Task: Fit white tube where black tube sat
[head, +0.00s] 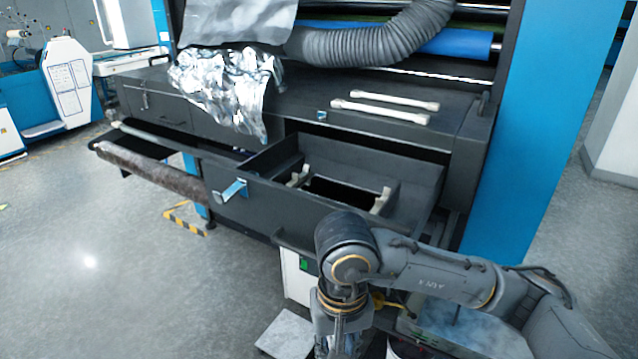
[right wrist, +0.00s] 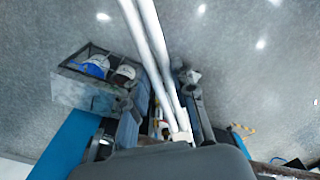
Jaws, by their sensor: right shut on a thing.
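My right gripper (right wrist: 163,98) is shut on a long white tube (right wrist: 150,38), which shows as two parallel white bars running up between the fingers in the right wrist view. In the head view the right gripper (head: 338,326) points down in front of the drawer; what it holds is not clear there. The open black drawer (head: 262,205) has two pale end holders (head: 381,201), with no tube between them. Two more white tubes (head: 379,112) (head: 399,99) lie on the machine's top. I see no black tube for certain. My left gripper is out of view.
Crumpled silver film (head: 225,90) hangs over the machine's top at left. A brown roll (head: 150,172) sits low at left. A grey bin (right wrist: 90,92) with blue and white items stands on the floor. The floor at left is mostly clear.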

